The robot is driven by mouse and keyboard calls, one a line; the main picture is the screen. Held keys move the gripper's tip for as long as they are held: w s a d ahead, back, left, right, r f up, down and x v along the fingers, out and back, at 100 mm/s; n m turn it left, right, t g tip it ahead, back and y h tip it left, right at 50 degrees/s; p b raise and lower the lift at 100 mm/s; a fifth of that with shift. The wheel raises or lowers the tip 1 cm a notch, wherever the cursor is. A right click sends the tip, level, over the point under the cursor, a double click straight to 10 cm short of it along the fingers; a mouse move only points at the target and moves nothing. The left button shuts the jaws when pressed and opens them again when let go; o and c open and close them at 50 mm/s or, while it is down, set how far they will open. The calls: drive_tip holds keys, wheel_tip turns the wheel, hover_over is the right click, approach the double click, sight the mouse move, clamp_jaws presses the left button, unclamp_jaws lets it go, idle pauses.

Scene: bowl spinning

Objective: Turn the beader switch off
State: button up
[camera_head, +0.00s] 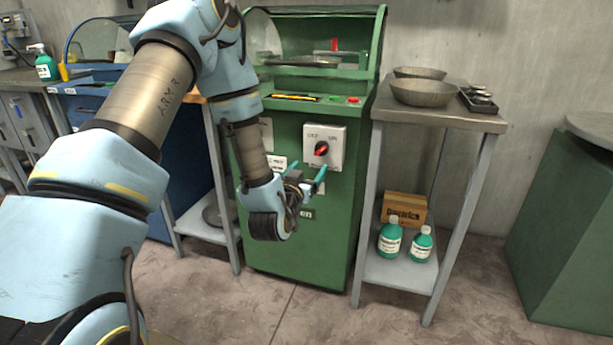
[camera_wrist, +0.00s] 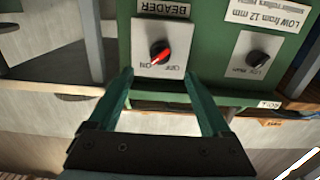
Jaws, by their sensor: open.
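The beader switch (camera_head: 321,149) is a red and black rotary knob on a white plate on the green machine's front. It also shows in the wrist view (camera_wrist: 160,53), above a plate edge printed ON and OFF, upside down there. Its red handle slants, with one end toward the ON side. A BEADER label (camera_wrist: 164,9) is beside the plate. My gripper (camera_head: 304,168) is open and empty in front of the switch, a little low in the head view. In the wrist view the two teal fingers (camera_wrist: 157,74) point toward the plate, one at each side of the knob, seemingly short of it.
A second, black knob (camera_wrist: 257,58) sits on another white plate to the right in the wrist view. The green machine (camera_head: 310,240) has red and green buttons on top. A metal side table (camera_head: 450,119) with bowls stands close on its right. Open floor lies in front.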

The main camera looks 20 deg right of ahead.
sight(319, 153)
drive_tip(key=p+x, duration=0.1)
drive_tip(key=x, duration=0.9)
drive_tip(key=shift+w+d+r, duration=0.15)
drive_tip(key=shift+w+d, duration=0.05)
drive_tip(key=shift+w, duration=0.05)
clamp_jaws()
idle(0.4)
